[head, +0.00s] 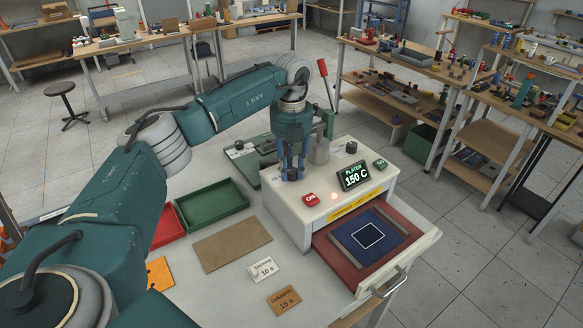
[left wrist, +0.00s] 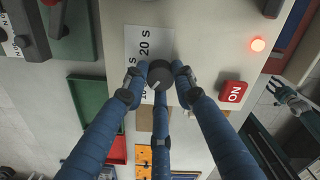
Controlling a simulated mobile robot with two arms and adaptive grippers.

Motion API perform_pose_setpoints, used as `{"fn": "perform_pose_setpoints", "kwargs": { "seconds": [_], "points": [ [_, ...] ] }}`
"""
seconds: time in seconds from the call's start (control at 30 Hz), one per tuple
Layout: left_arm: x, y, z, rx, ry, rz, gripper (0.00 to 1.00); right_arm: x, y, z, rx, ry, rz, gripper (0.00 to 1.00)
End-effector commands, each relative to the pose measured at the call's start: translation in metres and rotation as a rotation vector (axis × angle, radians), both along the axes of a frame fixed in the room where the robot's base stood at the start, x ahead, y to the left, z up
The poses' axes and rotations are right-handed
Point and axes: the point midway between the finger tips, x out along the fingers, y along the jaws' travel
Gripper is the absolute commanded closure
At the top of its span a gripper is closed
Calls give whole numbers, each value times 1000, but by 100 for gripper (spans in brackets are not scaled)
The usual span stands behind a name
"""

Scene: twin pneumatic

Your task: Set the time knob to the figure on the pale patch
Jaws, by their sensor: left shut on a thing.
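The time knob (left wrist: 160,74) is dark and round with a pale pointer line, which slants to the lower left in the left wrist view. My left gripper (head: 292,172) points down at the machine top (head: 273,179); its blue fingers are shut around the knob. The knob's scale plate (left wrist: 136,42) shows "20 S"; its other figures are partly hidden by the fingers. The pale patch (head: 263,269) lies flat on the bench and reads "10 s". A brown patch (head: 284,300) reads "15 s". What looks like my right gripper (left wrist: 289,97) is small at the right edge of the wrist view.
A red ON button (head: 310,199) and lit red lamp (head: 334,196) sit beside the knob. The display (head: 353,175) reads "PLATEN 150 C". The open drawer (head: 419,244) holds a blue pad. Green (head: 212,203) and red (head: 166,227) trays and a brown sheet (head: 231,243) lie left.

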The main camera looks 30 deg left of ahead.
Motion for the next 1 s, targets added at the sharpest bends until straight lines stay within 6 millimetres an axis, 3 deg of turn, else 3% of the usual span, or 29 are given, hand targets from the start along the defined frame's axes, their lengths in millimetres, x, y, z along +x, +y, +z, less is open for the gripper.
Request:
{"fn": "perform_pose_setpoints", "kwargs": {
  "seconds": [0.53, 0.57, 0.63, 1.0],
  "points": [
    [-5, -3, -6, -3, 21, -6, 100, 0, 2, 0, 2, -1, -1, 60],
    [-5, -3, -6, -3, 21, -6, 70, 0, 2, 0, 2, -1, -1, 60],
    [-5, -3, -5, -2, 21, -6, 56, 0, 3, 0, 3, 0, -1, 60],
    [-2, -1, 3, -2, 8, -2, 56, 1, 0, 0, 1, -1, 1, 60]
  ]
}}
